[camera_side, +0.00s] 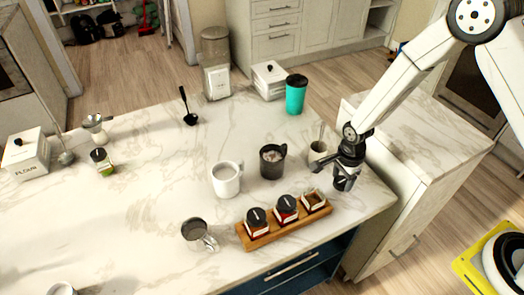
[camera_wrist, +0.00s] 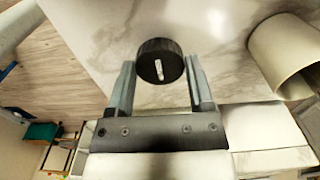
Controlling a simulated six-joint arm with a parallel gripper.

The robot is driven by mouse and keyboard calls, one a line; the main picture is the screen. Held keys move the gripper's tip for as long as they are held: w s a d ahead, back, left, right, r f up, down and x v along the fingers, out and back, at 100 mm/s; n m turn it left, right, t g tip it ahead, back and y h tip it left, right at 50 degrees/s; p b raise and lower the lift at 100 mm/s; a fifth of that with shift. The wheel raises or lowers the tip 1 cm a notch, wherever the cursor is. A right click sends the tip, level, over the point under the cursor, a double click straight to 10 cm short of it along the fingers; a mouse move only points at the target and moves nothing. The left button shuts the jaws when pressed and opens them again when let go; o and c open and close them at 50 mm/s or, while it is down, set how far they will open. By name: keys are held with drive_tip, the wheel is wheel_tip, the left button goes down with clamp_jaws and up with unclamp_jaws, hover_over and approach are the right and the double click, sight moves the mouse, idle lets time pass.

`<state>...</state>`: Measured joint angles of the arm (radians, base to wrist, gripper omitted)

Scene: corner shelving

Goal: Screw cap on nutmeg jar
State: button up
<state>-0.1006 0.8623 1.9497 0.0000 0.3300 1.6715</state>
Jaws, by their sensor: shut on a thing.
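My gripper (camera_side: 346,170) is above the right end of the marble counter, to the right of the spice rack. In the wrist view my gripper (camera_wrist: 160,68) is shut on a round black cap (camera_wrist: 158,47) with a pale mark on its top. A wooden rack (camera_side: 262,241) near the counter's front edge holds three small square jars. The right jar (camera_side: 313,203) is uncapped and shows brown contents; I cannot read its label. The middle jar (camera_side: 287,210) and left jar (camera_side: 257,222) wear black caps. The cap is apart from the open jar.
A beige cup (camera_side: 318,153) with a utensil stands just left of my gripper. It also shows in the wrist view (camera_wrist: 283,55). A dark mug (camera_side: 272,161), white mug (camera_side: 226,180) and metal cup (camera_side: 196,235) stand around the rack. A teal tumbler (camera_side: 296,95) is farther back.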

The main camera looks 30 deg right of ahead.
wheel_tip(320, 180, up, 16)
hover_over(316, 186)
drive_tip(key=shift+s+a+f, duration=0.15)
drive_tip(key=shift+s+f, duration=0.05)
drive_tip(key=shift+f, duration=0.55)
drive_tip(key=shift+s+a+f, duration=0.15)
drive_tip(key=shift+f, duration=0.65)
drive_tip(key=shift+s+a+f, duration=0.15)
drive_tip(key=shift+s+f, duration=0.05)
drive_tip(key=shift+f, duration=0.55)
drive_tip(key=shift+f, duration=0.3)
drive_tip(key=shift+f, duration=2.4)
drive_tip(key=shift+f, duration=0.15)
drive_tip(key=shift+m, duration=2.3)
